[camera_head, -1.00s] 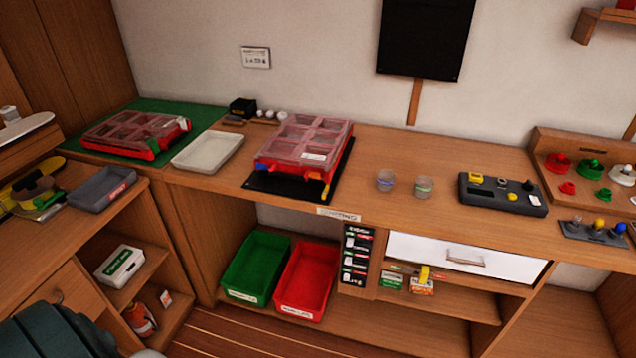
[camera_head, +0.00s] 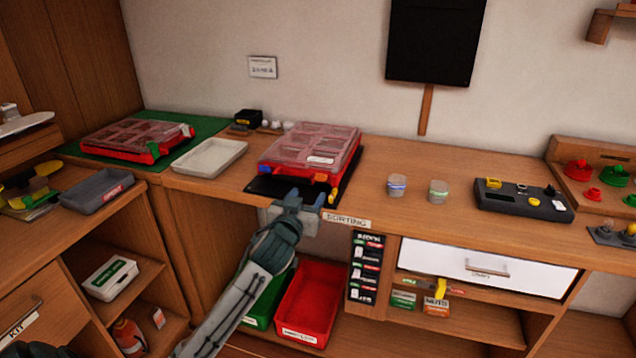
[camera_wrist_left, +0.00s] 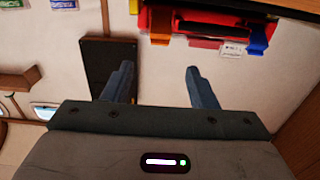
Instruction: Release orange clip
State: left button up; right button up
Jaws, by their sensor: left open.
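The red case (camera_head: 312,152) with a clear compartment lid lies on a black mat (camera_head: 352,178) on the counter. The orange clip (camera_head: 334,193) is at the right of its front edge; a blue clip (camera_head: 292,177) is at the left. In the left wrist view the orange clip (camera_wrist_left: 160,25) hangs on the case front, with the blue clip (camera_wrist_left: 260,38) to its right. My left gripper (camera_head: 307,200) is open and empty before the case front, its fingers apart from the orange clip. The orange clip's latch state is unclear. My right gripper does not show.
A white tray (camera_head: 208,158) and another red case (camera_head: 134,140) on a green mat are to the left. Two small cups (camera_head: 397,186) and a dark panel (camera_head: 522,198) stand right. Green and red bins (camera_head: 308,300) are below the counter.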

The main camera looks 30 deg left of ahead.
aim_at(321, 176)
pick_arm(q)
jog(key=p+x, duration=0.1)
jog(key=x, duration=0.8)
jog(key=shift+w, duration=0.25)
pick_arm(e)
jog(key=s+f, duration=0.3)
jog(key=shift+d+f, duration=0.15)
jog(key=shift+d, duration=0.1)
pick_arm(q)
jog(key=c, duration=1)
jog(key=shift+f, duration=0.15)
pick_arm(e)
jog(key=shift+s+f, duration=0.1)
